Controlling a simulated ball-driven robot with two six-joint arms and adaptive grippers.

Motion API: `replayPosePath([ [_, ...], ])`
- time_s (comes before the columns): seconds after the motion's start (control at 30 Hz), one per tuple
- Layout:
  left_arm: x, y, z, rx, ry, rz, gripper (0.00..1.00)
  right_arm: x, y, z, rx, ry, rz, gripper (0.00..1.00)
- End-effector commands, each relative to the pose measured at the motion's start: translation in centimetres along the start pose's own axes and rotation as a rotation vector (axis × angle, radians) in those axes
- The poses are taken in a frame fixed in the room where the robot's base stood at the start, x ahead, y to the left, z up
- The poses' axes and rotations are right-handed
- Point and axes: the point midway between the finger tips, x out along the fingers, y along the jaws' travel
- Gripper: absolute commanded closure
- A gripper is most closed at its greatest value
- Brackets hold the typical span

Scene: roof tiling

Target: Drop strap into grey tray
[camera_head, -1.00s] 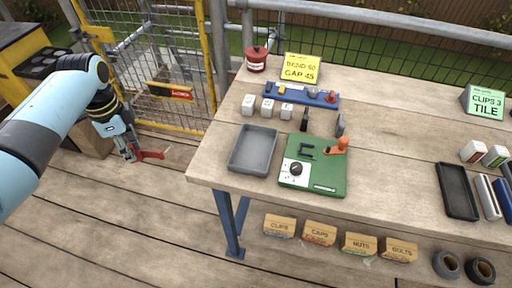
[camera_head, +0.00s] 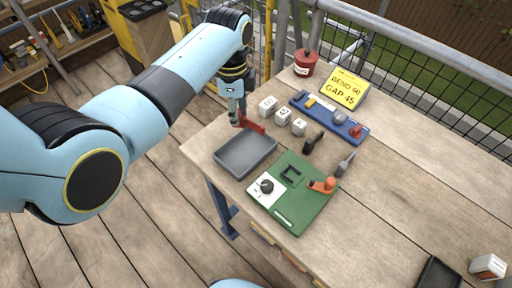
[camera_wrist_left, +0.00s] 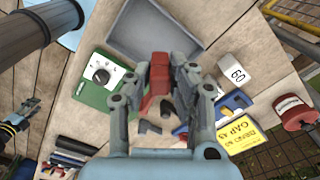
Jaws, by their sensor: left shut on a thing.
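The red strap (camera_head: 252,124) is held in my left gripper (camera_head: 237,114), whose fingers are closed on it. In the left wrist view the strap (camera_wrist_left: 157,80) sits between the fingers (camera_wrist_left: 160,78). The empty grey tray (camera_head: 243,155) lies on the bench just in front of the strap. In the head view the strap appears at the tray's far edge, above the bench; its exact height is hard to tell. The tray also shows at the top of the wrist view (camera_wrist_left: 150,30). My right gripper (camera_wrist_left: 28,108) shows small at the left of the wrist view; its jaws are unclear.
The green board (camera_head: 300,208) with a dial and orange lever is right of the tray. White blocks (camera_head: 283,117), a blue rack (camera_head: 330,118), a yellow sign (camera_head: 342,88) and a red tin (camera_head: 305,63) stand behind.

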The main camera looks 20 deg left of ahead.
Motion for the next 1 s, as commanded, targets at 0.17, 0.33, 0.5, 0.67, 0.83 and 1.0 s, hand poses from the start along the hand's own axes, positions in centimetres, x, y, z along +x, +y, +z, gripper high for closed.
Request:
replayPosePath([
  [0.17, 2.2, 0.1, 0.1, 0.0, -0.001, 0.003, 1.0, 0.0, -0.7, 1.1, 0.003, -0.016, -0.008, 0.6],
  [0.33, 4.6, 0.0, 0.0, 0.0, 0.0, 0.0, 1.0, 2.4, -0.1, 0.7, 0.0, -0.007, 0.0, 0.6],
  [0.5, 5.4, 0.0, 0.1, 0.0, 0.0, 0.0, 1.0, 3.2, 0.5, -0.3, -0.003, 0.009, 0.008, 0.6],
  [0.67, 5.4, 0.0, 0.1, 0.0, 0.0, 0.0, 1.0, 3.2, 0.5, -0.3, -0.003, 0.01, 0.009, 0.6],
  [0.83, 5.3, 0.0, 0.1, -0.001, 0.0, 0.0, 0.78, 3.2, 0.5, -0.1, -0.003, 0.006, 0.008, 0.6],
  [1.0, 5.3, 0.0, 0.1, 0.0, 0.0, 0.0, 0.56, 3.2, 0.4, 0.1, -0.003, 0.002, 0.007, 0.6],
])
